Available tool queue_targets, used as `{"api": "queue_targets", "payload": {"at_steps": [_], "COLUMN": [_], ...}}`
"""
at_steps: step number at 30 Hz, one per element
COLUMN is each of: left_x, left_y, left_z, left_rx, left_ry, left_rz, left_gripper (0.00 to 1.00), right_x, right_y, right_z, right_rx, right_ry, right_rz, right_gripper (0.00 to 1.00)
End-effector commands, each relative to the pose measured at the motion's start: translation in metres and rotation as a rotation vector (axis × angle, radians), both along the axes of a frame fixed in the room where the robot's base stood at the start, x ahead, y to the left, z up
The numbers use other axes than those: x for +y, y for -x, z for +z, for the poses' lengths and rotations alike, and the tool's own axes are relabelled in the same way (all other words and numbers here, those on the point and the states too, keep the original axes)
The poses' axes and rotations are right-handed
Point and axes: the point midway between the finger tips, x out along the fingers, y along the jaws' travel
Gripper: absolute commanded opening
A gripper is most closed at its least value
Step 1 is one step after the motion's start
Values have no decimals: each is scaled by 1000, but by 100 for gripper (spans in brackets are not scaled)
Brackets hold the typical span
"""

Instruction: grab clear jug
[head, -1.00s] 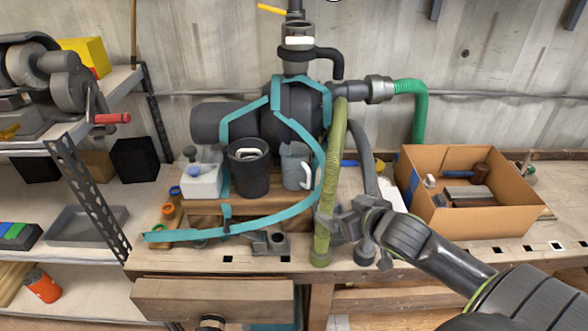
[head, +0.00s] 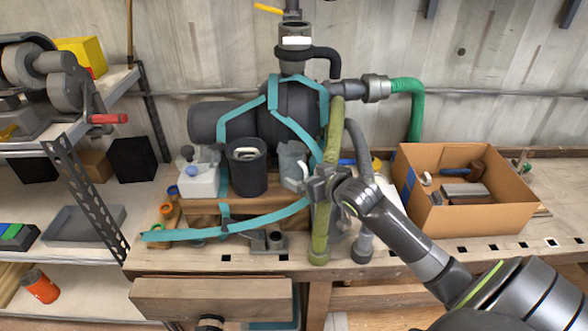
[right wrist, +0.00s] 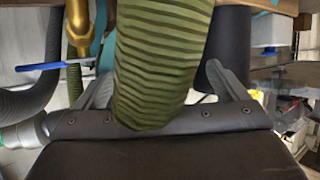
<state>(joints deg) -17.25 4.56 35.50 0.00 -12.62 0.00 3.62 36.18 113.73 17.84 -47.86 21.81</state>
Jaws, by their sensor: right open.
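The clear jug (head: 291,158) looks greyish, with a pale handle on its right side. It stands upright on the wooden block at the bench, right of a black bucket (head: 248,168). My right gripper (head: 318,184) is open just right of the jug's handle, by the green ribbed hose (head: 320,225). In the right wrist view the hose (right wrist: 160,50) fills the space in front of my open fingers (right wrist: 163,85). I cannot make out the jug there. My left gripper is out of view.
A white container (head: 199,181) stands left of the bucket. A cardboard box (head: 480,220) with tools sits to the right. Teal straps (head: 270,218) and a grey hose (head: 362,230) crowd the jug. A metal shelf (head: 75,190) is at left.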

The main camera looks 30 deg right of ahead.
Motion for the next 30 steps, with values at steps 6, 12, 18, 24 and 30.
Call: {"api": "queue_targets", "payload": {"at_steps": [6, 12, 18, 24, 30], "left_x": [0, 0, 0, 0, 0], "left_y": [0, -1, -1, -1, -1], "left_z": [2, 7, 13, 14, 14], "left_rx": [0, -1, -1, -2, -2], "left_ry": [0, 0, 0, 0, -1], "left_rz": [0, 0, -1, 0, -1], "left_gripper": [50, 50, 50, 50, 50], "right_x": [0, 0, -2, -2, -2], "right_y": [-13, -26, -47, -58, -59], "right_z": [-5, -12, -24, -29, -30], "right_rx": [1, 2, 1, 1, 1], "right_ry": [0, -3, -2, 0, 1], "right_rz": [0, -1, -1, 1, 0], "right_gripper": [93, 93, 93, 93, 93]}}
